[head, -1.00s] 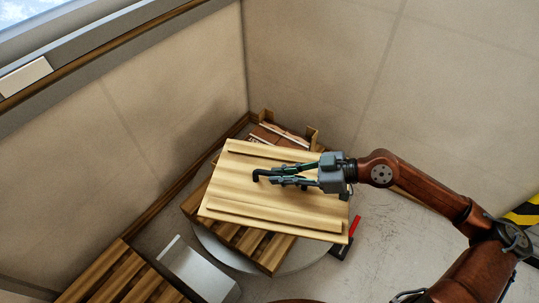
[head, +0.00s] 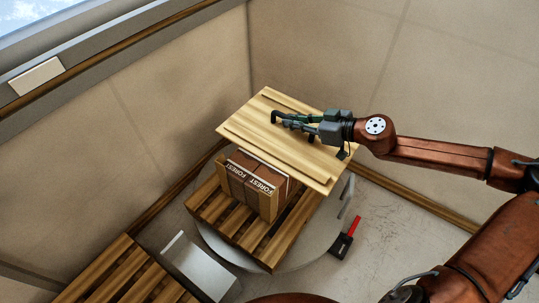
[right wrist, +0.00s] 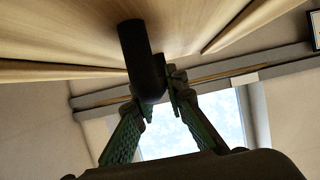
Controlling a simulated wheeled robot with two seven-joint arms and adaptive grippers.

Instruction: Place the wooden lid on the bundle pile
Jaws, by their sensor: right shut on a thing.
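The wooden lid (head: 268,118) is a pale board with battens and a dark handle (head: 280,115). My right gripper (head: 290,121) is shut on the handle and holds the lid tilted. In the right wrist view the dark handle (right wrist: 142,60) sits between the green fingers (right wrist: 160,95), with the lid (right wrist: 70,30) filling the top. The bundle pile (head: 250,184) is a brown stack with "FOREST" lettering, on a slatted pallet (head: 235,222). The lid is over the pile's back part and hides it; whether they touch cannot be told. My left gripper is not in view.
The pallet stands on a round grey plate (head: 218,245). A grey sloped plate (head: 200,268) and another slatted pallet (head: 110,275) are at the lower left. A red-handled black device (head: 343,243) is on the floor at right. Walls close in behind and left.

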